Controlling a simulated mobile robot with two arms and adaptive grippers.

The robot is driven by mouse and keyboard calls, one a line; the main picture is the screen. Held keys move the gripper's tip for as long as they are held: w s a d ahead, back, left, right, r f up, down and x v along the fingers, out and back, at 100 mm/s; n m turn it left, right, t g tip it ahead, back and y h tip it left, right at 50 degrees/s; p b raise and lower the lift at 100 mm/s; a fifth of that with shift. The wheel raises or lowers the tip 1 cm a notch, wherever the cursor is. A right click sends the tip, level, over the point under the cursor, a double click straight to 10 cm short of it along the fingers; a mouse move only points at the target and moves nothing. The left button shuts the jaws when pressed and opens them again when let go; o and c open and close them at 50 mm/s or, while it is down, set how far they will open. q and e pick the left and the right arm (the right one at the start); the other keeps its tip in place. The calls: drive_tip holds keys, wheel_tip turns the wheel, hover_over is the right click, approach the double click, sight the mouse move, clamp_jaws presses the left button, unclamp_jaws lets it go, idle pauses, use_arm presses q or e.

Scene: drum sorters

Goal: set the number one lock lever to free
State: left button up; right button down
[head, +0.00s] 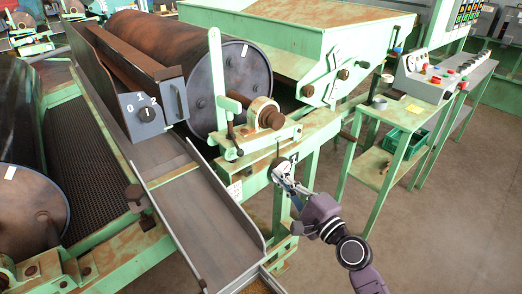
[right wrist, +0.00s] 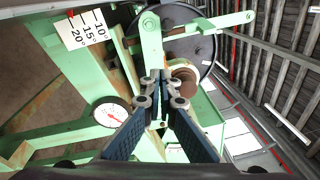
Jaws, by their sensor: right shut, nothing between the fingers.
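A tall green lever (head: 216,78) stands upright in front of the drum's end in the head view. It may be the lock lever, but I can read no number or "free" mark on it. In the right wrist view a green bar (right wrist: 205,25) with a round pivot crosses the drum's face. My right gripper (head: 279,180) is below and right of the upright lever, in front of the green frame by a round dial. In the right wrist view the right gripper (right wrist: 165,92) is shut and empty, its tips near a brown shaft. My left gripper is not in view.
The rusty drum (head: 236,88) sits behind the shaft bearing (head: 264,113). A round dial (right wrist: 111,113) and an angle scale (right wrist: 86,30) are on the frame. A grey chute (head: 190,205) runs to the left. A control console (head: 430,78) stands at right. The floor at lower right is clear.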

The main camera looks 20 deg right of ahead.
sight(237, 146)
use_arm(q)
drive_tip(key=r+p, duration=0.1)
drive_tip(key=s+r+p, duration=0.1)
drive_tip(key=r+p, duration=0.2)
drive_tip(key=p, duration=0.1)
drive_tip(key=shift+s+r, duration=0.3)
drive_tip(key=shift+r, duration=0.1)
use_arm(e)
drive_tip(key=w+a+r+m, duration=0.1)
drive_tip(key=w+a+r, duration=0.1)
drive_tip(key=w+a, duration=0.3)
drive_tip(key=x, duration=0.4)
drive_tip(key=shift+w, duration=0.3)
drive_tip(key=shift+d+r, duration=0.1)
drive_tip(key=a, duration=0.2)
drive_tip(key=shift+s+a+p, duration=0.2)
drive_tip(key=shift+a+p, duration=0.05)
drive_tip(key=shift+p, duration=0.05)
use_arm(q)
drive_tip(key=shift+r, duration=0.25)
